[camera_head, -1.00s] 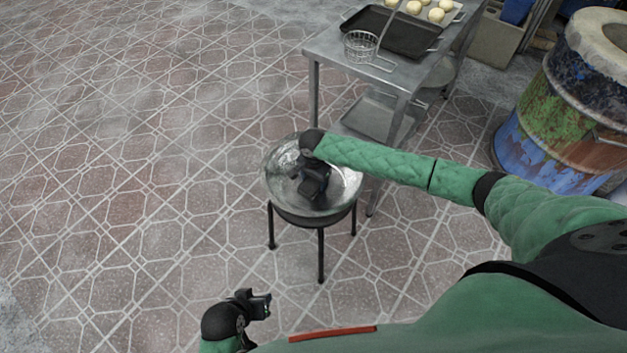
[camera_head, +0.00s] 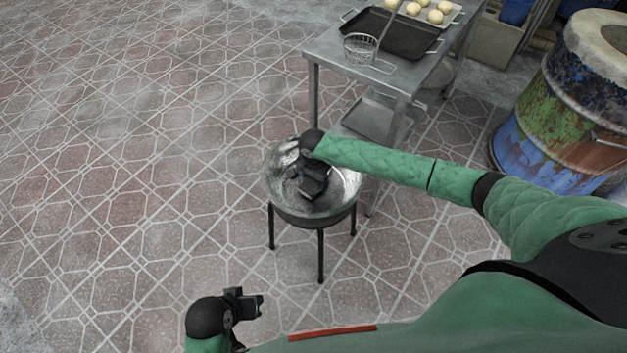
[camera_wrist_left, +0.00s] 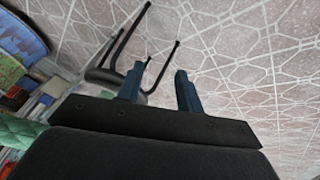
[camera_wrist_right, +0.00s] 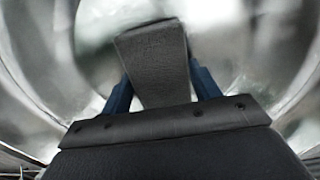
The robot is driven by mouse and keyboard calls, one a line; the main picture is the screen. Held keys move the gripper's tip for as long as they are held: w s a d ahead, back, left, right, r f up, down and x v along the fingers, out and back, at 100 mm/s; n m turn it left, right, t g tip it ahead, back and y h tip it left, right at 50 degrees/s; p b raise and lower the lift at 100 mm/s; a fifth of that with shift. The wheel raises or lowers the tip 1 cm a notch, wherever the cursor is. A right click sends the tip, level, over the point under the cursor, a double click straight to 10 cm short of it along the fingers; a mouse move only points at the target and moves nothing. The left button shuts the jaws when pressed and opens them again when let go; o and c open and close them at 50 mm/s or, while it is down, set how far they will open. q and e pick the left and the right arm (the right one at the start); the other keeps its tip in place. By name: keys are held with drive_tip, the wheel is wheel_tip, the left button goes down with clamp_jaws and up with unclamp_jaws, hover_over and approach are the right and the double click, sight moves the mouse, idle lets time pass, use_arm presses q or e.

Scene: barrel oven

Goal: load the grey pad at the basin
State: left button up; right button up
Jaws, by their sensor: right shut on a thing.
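The metal basin (camera_head: 345,188) stands on a black-legged stand in the middle of the head view. My right gripper (camera_head: 304,192) reaches down into it. In the right wrist view, my right gripper (camera_wrist_right: 160,92) is shut on the grey pad (camera_wrist_right: 155,62), which lies between the blue fingers with the shiny basin wall (camera_wrist_right: 50,80) around it. Whether the pad touches the basin's bottom cannot be told. My left gripper (camera_head: 259,306) is empty, low in the head view and apart from the basin. Its fingers (camera_wrist_left: 158,88) stand apart in the left wrist view.
A steel table (camera_head: 325,48) behind the basin holds a black tray (camera_head: 400,35), a wire basket (camera_head: 360,46) and several pale dough balls (camera_head: 435,16). A rusty painted barrel (camera_head: 565,110) stands at the right. The tiled floor (camera_head: 130,150) at left is clear.

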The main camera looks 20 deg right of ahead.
sight(313, 181)
drive_tip(key=shift+r+p, duration=0.8)
drive_tip(key=shift+p, duration=0.05)
drive_tip(key=shift+r+p, duration=1.15)
drive_tip(key=shift+p, duration=0.3)
drive_tip(key=shift+r+p, duration=0.95)
drive_tip(key=shift+p, duration=0.15)
use_arm(q)
drive_tip(key=s+a+r+g+y, duration=0.2)
drive_tip(key=a+r, duration=0.3)
drive_tip(key=a, duration=0.2)
drive_tip(key=shift+a+r+n, duration=0.15)
drive_tip(key=shift+a+n, duration=0.2)
drive_tip(key=shift+n, duration=0.05)
use_arm(e)
drive_tip(key=shift+r, duration=0.15)
use_arm(q)
drive_tip(key=shift+p, duration=0.3)
use_arm(e)
drive_tip(key=shift+r, duration=0.1)
